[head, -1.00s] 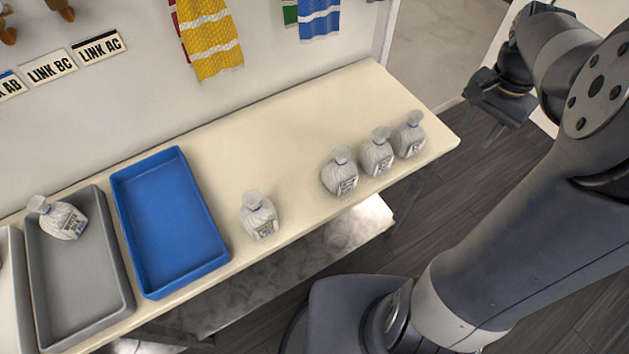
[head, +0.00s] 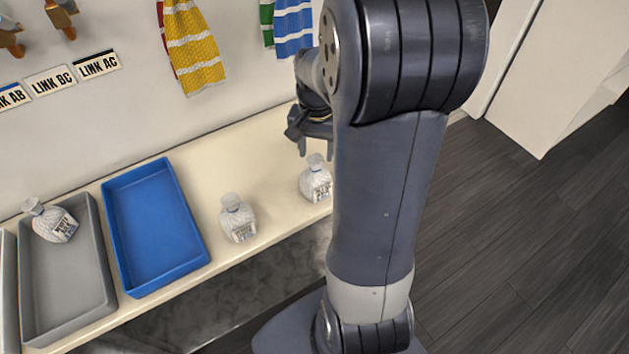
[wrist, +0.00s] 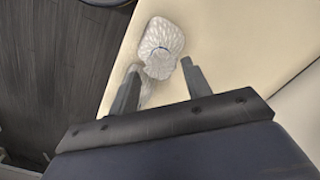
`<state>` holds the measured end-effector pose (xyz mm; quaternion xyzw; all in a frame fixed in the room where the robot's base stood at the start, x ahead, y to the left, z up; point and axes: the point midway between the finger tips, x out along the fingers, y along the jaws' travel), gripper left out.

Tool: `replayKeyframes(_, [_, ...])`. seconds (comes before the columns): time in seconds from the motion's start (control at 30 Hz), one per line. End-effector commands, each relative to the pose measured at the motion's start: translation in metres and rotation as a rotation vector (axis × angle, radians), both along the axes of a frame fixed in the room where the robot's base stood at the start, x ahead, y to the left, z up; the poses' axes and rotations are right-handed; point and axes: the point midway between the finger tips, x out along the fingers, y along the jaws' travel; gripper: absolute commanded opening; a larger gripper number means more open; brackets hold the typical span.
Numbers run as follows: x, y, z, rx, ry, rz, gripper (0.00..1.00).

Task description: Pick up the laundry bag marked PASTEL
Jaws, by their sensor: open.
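My gripper (head: 316,148) hangs over the table behind my arm in the head view, open and empty. In the wrist view its fingertips (wrist: 160,64) point toward a pale crinkled laundry bag (wrist: 162,45), seen from above just beyond them. Part of another pale bag shows beside the left finger. In the head view one white tied bag (head: 316,180) stands just below the gripper, beside my arm. Another white bag (head: 238,220) stands further left. I cannot read PASTEL on any label. Other bags at the table's right end are hidden behind my arm.
A blue tray (head: 205,250) lies empty left of the bags. A grey tray (head: 110,285) beside it holds another labelled bag (head: 52,222). Striped cloths (head: 195,45) hang on the wall above the table (head: 270,150). The tabletop behind the bags is clear.

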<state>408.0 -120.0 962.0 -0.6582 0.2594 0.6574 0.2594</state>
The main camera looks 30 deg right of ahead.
Motion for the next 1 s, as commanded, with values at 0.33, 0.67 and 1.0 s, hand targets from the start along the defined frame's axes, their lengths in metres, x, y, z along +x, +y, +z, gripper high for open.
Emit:
replayKeyframes(0.33, [-0.001,0.003,-0.04,0.001,0.002,0.0,0.46])
replayKeyframes(0.67, [0.0,0.003,-0.04,0.001,0.001,0.0,0.36])
replayKeyframes(1.0, [0.0,0.003,-0.039,0.001,0.001,0.0,0.08])
